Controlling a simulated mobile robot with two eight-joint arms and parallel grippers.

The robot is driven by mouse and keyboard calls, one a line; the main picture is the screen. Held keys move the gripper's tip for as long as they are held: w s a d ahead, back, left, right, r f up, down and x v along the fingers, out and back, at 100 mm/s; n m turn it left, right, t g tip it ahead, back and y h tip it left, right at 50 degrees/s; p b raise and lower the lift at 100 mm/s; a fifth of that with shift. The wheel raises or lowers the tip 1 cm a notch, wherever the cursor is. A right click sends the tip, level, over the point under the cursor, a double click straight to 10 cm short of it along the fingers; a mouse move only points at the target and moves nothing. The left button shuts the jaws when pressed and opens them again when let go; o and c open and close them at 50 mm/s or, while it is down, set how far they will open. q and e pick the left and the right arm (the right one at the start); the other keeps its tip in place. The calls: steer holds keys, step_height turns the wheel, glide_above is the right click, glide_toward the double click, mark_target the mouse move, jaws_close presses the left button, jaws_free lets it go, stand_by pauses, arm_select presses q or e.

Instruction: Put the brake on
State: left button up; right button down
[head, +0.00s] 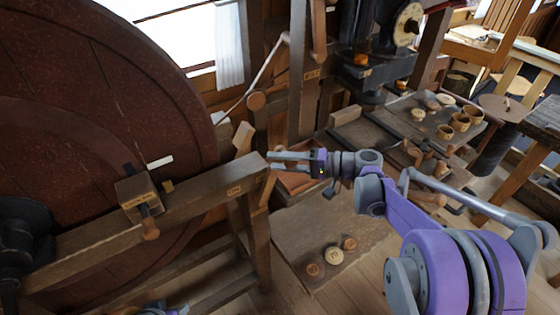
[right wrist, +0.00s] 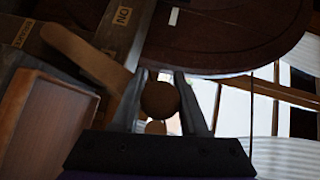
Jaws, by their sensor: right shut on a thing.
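A huge dark red-brown wheel (head: 150,90) fills the left of the head view. A wooden beam (head: 205,192) with a small label near its right end crosses in front of it. My right gripper (head: 272,162) is just right of the beam's end. In the right wrist view its fingers are shut on a round brown wooden knob (right wrist: 160,100). I cannot tell what the knob is fixed to. A flat wooden lever (right wrist: 85,55) and an "ON" label (right wrist: 123,15), seen upside down, are left of the fingers. A bit of my left arm shows at the bottom edge; its fingers are hidden.
A wooden block with a peg handle (head: 138,192) sits on the beam. Several turned discs (head: 334,256) lie on a low board. A bench (head: 440,130) with cups stands at the back right.

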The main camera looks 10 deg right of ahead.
arm_select(q)
steer(key=shift+r, duration=0.1)
arm_select(e)
steer(key=shift+a+r, duration=0.1)
stand_by(0.6)
steer(key=shift+s+a+r+h+p, duration=0.2)
steer(key=shift+a+h+p, duration=0.1)
steer(key=shift+a+p, duration=0.15)
arm_select(q)
steer(key=shift+w+r+p, duration=0.3)
steer(key=shift+r+p, duration=0.05)
steer(key=shift+r, duration=0.45)
steer(key=shift+w+r+p, duration=0.25)
steer(key=shift+r+p, duration=0.1)
steer(key=shift+r, duration=0.4)
arm_select(e)
steer(key=s+a+f+n+h, duration=0.1)
steer(key=s+a+n+h, duration=0.1)
steer(key=a, duration=0.7)
steer(key=shift+s+a+f+h, duration=0.25)
steer(key=shift+s+h, duration=0.05)
steer(key=shift+s, duration=0.55)
steer(key=c, duration=0.7)
jaws_free()
steer(key=shift+w+d, duration=0.1)
steer(key=shift+d, duration=0.05)
steer(key=shift+r, duration=0.1)
